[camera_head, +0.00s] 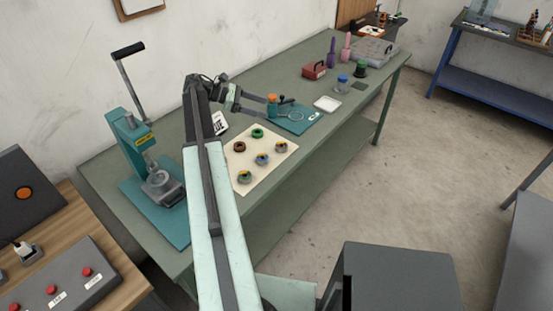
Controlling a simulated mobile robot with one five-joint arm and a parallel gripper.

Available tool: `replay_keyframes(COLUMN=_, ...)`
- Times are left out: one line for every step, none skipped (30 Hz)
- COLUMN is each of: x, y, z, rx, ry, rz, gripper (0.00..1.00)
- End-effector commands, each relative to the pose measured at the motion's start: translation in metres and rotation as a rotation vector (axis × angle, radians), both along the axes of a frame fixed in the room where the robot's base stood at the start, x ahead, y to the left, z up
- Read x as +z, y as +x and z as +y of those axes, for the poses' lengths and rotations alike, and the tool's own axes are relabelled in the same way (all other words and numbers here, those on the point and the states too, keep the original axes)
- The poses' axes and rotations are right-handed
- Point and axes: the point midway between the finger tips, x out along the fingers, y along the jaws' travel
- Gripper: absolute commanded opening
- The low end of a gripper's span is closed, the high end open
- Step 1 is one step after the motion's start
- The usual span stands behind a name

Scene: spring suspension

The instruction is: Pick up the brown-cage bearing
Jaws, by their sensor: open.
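The brown-cage bearing (239,146) looks like the dark brown ring at the upper left of a cream mat (270,172) on the green workbench. Several other bearings lie on the same mat, including a green one (257,133) and a blue-and-yellow one (262,159). My gripper (263,105) is open, above and beyond the mat in the picture. It points right, toward a small orange-topped container (272,99), and is apart from the brown bearing. I cannot tell whether the fingers touch the container.
A teal lever press (130,140) stands left of the mat.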

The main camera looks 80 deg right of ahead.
Motion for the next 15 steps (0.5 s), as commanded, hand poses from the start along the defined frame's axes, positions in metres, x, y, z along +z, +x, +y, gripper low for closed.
replay_keyframes(x=-0.034, y=0.001, z=0.0, rx=0.002, ry=0.0, rz=0.0, gripper=0.72)
replay_keyframes(x=-0.046, y=0.002, z=0.0, rx=0.002, ry=0.0, rz=0.0, gripper=0.72)
replay_keyframes(x=-0.064, y=0.002, z=0.0, rx=0.003, ry=0.0, rz=0.0, gripper=0.72)
replay_keyframes(x=-0.077, y=0.003, z=0.001, rx=0.003, ry=0.0, rz=0.0, gripper=0.72)
replay_keyframes(x=-0.091, y=0.003, z=0.001, rx=0.004, ry=0.0, rz=0.0, gripper=0.72)
replay_keyframes(x=-0.11, y=0.003, z=0.001, rx=0.004, ry=0.0, rz=0.0, gripper=0.72)
replay_keyframes(x=-0.122, y=0.004, z=0.001, rx=0.005, ry=0.0, rz=0.0, gripper=0.72)
replay_keyframes(x=-0.133, y=0.004, z=0.001, rx=0.005, ry=0.0, rz=0.0, gripper=0.72)
replay_keyframes(x=-0.144, y=0.004, z=0.001, rx=0.005, ry=0.0, rz=0.0, gripper=0.72)
replay_keyframes(x=-0.151, y=0.004, z=0.001, rx=0.005, ry=0.0, rz=0.0, gripper=0.72)
replay_keyframes(x=-0.157, y=0.004, z=0.001, rx=0.005, ry=0.0, rz=0.0, gripper=0.72)
replay_keyframes(x=-0.162, y=0.004, z=0.001, rx=0.005, ry=0.0, rz=0.0, gripper=0.72)
replay_keyframes(x=-0.165, y=0.004, z=0.001, rx=0.005, ry=0.0, rz=0.0, gripper=0.72)
replay_keyframes(x=-0.166, y=0.004, z=0.001, rx=0.005, ry=0.0, rz=0.0, gripper=0.72)
replay_keyframes(x=-0.167, y=0.004, z=0.001, rx=0.005, ry=0.0, rz=0.0, gripper=0.72)
